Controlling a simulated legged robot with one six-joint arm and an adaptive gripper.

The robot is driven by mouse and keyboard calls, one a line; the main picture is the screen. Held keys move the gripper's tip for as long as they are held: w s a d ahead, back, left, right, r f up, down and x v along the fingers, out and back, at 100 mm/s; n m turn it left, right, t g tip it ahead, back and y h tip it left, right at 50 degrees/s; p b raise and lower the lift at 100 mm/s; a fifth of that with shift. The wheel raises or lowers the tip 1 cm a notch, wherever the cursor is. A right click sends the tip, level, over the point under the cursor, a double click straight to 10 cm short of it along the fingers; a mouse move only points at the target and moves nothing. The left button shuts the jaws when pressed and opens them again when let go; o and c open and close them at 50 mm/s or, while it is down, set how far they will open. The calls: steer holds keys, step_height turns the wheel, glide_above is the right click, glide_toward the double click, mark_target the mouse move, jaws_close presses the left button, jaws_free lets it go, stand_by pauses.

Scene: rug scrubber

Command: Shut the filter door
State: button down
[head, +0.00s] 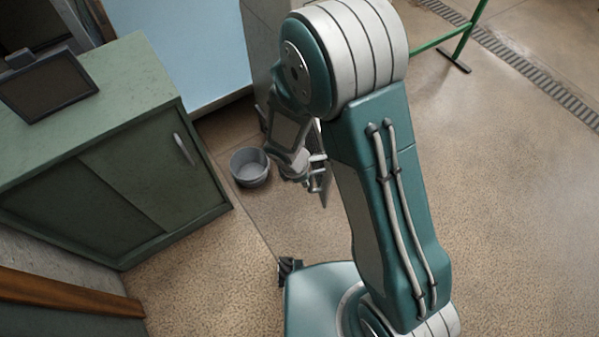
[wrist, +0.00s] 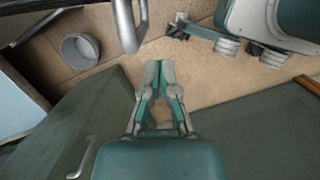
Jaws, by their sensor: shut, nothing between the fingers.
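In the head view my gripper (head: 298,176) is small and partly merged with the handle, so contact cannot be judged.
A grey bucket (head: 250,167) stands on the floor left of my gripper. A green cabinet (head: 150,185) with a dark framed object (head: 47,85) on top is at left. A green metal stand (head: 455,50) is at upper right. The floor at right is clear.

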steer(key=shift+w+d+f, duration=0.15)
steer(key=shift+d+f, duration=0.2)
steer(key=shift+d, duration=0.35)
steer(key=shift+w+d+f, duration=0.2)
steer(key=shift+d+f, duration=0.2)
steer(key=shift+d, duration=0.35)
steer(key=shift+w+d+f, duration=0.15)
steer(key=shift+d+f, duration=0.2)
steer(key=shift+d, duration=0.35)
steer(key=shift+d, duration=0.25)
